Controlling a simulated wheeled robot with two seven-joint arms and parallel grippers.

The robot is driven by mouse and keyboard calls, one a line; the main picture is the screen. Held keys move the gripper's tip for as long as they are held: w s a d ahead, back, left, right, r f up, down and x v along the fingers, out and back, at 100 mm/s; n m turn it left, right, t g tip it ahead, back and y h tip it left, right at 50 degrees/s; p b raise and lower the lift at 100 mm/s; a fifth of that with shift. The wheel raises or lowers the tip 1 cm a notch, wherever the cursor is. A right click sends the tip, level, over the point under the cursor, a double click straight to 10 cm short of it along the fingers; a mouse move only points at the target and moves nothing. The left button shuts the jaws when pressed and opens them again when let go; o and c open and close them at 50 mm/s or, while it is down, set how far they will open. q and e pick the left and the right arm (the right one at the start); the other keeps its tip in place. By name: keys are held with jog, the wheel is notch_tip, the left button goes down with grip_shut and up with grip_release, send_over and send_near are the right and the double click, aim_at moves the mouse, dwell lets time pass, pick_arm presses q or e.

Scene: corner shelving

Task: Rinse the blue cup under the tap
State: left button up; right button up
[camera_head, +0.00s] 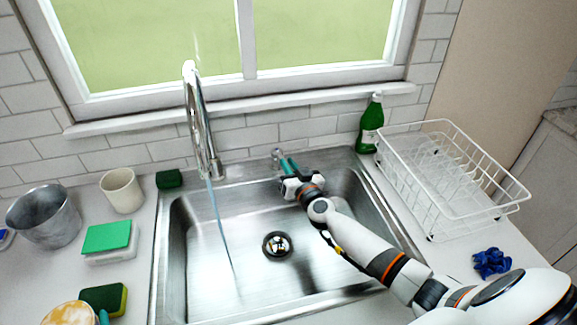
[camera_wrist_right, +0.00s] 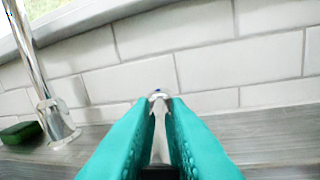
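No blue cup can be made out in either view. The tap (camera_head: 197,120) stands at the back of the sink, and a thin stream of water (camera_head: 219,226) falls from it into the basin. My right gripper (camera_head: 286,164) is at the small tap handle (camera_head: 277,154) right of the spout. In the right wrist view its teal fingers (camera_wrist_right: 161,102) are close together, with a narrow gap and the silver handle (camera_wrist_right: 159,95) at their tips; whether they grip it is unclear. A teal bit at the lower left edge may be my left gripper.
The sink (camera_head: 195,290) is empty. On the left are a metal bucket (camera_head: 45,217), a cream cup (camera_head: 122,190), sponges (camera_head: 108,240) and a stained dish (camera_head: 70,314). On the right are a green bottle (camera_head: 370,125), a white dish rack (camera_head: 440,195) and a blue cloth (camera_head: 492,262).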

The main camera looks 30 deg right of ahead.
jog(key=o, duration=0.4)
jog(key=shift+c, duration=0.2)
jog(key=shift+s, duration=0.1)
pick_arm(q)
jog(key=shift+r+p, duration=0.65)
jog(key=shift+r, duration=0.05)
pick_arm(e)
jog(key=s, duration=1.2)
jog(key=shift+a, duration=0.4)
jog(key=shift+w, duration=0.1)
